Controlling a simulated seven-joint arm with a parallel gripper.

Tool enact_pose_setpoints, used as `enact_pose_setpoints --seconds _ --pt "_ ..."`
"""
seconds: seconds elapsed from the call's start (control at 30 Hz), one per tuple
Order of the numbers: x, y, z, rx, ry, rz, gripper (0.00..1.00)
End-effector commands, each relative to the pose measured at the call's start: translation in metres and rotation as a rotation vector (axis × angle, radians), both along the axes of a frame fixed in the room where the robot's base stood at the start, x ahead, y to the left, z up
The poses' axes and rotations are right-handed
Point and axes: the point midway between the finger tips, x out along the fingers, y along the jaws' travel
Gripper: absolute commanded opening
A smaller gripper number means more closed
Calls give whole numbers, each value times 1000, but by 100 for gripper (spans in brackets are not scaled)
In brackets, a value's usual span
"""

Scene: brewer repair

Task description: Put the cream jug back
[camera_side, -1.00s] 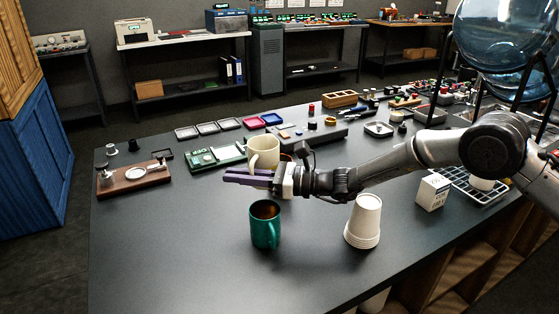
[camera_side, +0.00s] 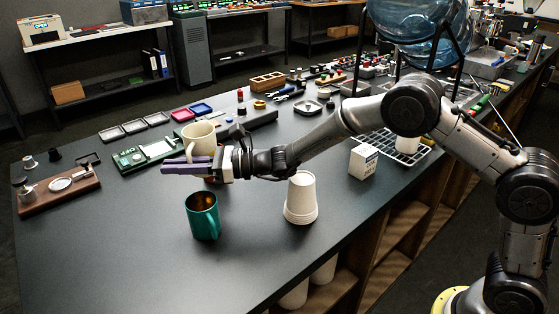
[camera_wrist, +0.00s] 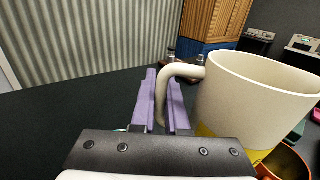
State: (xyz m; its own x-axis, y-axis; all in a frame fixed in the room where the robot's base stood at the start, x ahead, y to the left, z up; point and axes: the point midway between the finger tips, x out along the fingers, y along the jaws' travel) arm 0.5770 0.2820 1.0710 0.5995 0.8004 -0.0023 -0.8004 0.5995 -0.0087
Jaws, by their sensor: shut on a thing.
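The cream jug (camera_side: 200,138) is a pale, wide-mouthed mug, upright beside my gripper (camera_side: 172,166). In the wrist view the jug (camera_wrist: 258,95) is on the right, with a yellow patch low on its side. My gripper's purple fingers (camera_wrist: 162,90) are shut on its curved handle (camera_wrist: 175,72). The jug's base is hidden behind the fingers in the side view, so I cannot tell whether it touches the table.
A teal mug (camera_side: 202,217) stands in front of my gripper. Upside-down white cups (camera_side: 301,198) are stacked to its right. A green board (camera_side: 143,153) and small trays (camera_side: 156,119) lie behind. The front left table is clear.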

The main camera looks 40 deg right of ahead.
Motion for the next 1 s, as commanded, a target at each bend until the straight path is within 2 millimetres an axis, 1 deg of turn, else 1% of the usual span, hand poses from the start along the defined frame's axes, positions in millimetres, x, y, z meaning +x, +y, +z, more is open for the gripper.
enact_pose_setpoints --seconds 0.03,0.07,0.17,0.27,0.33,0.37,0.4,0.47,0.5,0.6,0.7,0.8,0.9,1.0 --pt "0 -13 4 0 -4 -14 0" --pt "-1 -21 5 -1 -5 -21 0" --pt "-6 -52 11 -5 -5 -52 0" --pt "-15 -89 17 -9 -7 -89 0" --pt "-25 -116 22 -10 -8 -118 0" --pt "-30 -128 24 -12 -8 -131 0" --pt "-38 -144 26 -12 -9 -149 0" --pt "-51 -169 30 -13 -8 -178 0" --pt "-60 -184 32 -12 -8 -197 0" --pt "-86 -217 35 -10 -4 -243 0" --pt "-111 -241 38 -8 -3 -282 0" --pt "-130 -256 40 -4 -2 -311 0" --pt "-144 -265 40 -1 -1 -330 0" --pt "-151 -270 40 1 0 -340 0"
